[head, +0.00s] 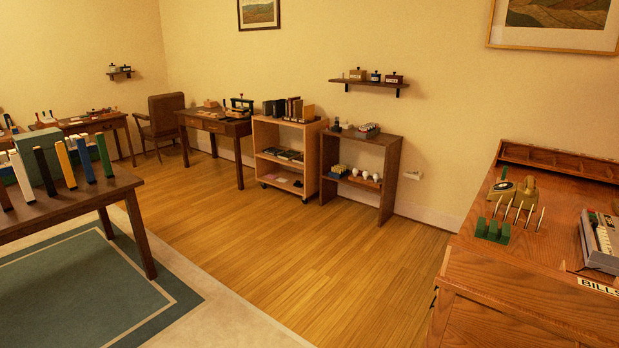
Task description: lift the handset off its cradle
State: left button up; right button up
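An olive-green object that looks like a telephone (524,192) stands on the wooden desk (505,262) at the right of the head view. A darker green, elongated part (502,190) lies at its left side. It is too small to tell whether this is the handset, or whether a handset rests on the cradle. Neither of my grippers is in view, so nothing is seen touching the telephone.
A grey machine (602,242) stands at the desk's right. Open wooden floor (300,270) lies left of the desk. A dark table (60,205) with upright coloured books is at the left.

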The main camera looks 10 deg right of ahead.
aim_at(529, 192)
jog(key=i+j+u, duration=0.1)
jog(key=i, duration=0.75)
jog(key=i+j, duration=0.2)
jog(key=i, duration=0.65)
jog(key=i+j+z, duration=0.1)
jog(key=i+z, duration=0.15)
jog(key=z, duration=0.15)
jog(key=i+j+z, duration=0.15)
jog(key=z, duration=0.25)
jog(key=i+j+z, duration=0.5)
jog(key=z, duration=0.3)
